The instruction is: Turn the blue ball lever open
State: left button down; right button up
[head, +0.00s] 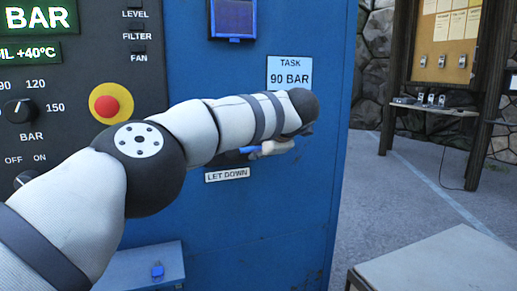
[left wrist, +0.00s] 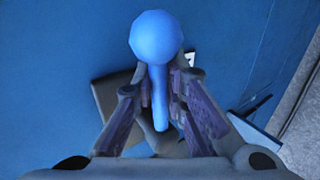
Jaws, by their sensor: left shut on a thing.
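The blue ball lever shows in the left wrist view as a round blue ball (left wrist: 156,37) on a blue stem (left wrist: 159,95). My left gripper (left wrist: 160,88) has its fingers on both sides of the stem, just behind the ball, and is shut on it. In the head view my left gripper (head: 274,147) is at the blue cabinet front, above the "LET DOWN" label (head: 227,174). A small blue bit of the lever (head: 249,150) shows beside it; my forearm and hand hide most of the rest. My right gripper is in neither view.
The blue cabinet (head: 315,215) carries a "90 BAR" task sign (head: 289,74) and a small blue box (head: 233,18). A dark control panel (head: 75,75) with a red button (head: 107,104) is at left. A pale-topped surface (head: 430,268) stands at lower right. The floor (head: 400,200) beyond is open.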

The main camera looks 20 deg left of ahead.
pick_arm(q)
jog(key=shift+d+f, duration=0.4)
jog(key=shift+d, duration=0.05)
jog(key=c, duration=1.8)
grip_release()
jog(key=shift+o, duration=0.8)
jog(key=shift+w+d+r, duration=0.1)
jog(key=shift+w, duration=0.05)
jog(key=shift+r, duration=0.15)
jog(key=v, duration=1.1)
jog(key=shift+s+r, duration=0.2)
jog(key=shift+s, duration=0.2)
jog(key=shift+d+f, duration=0.1)
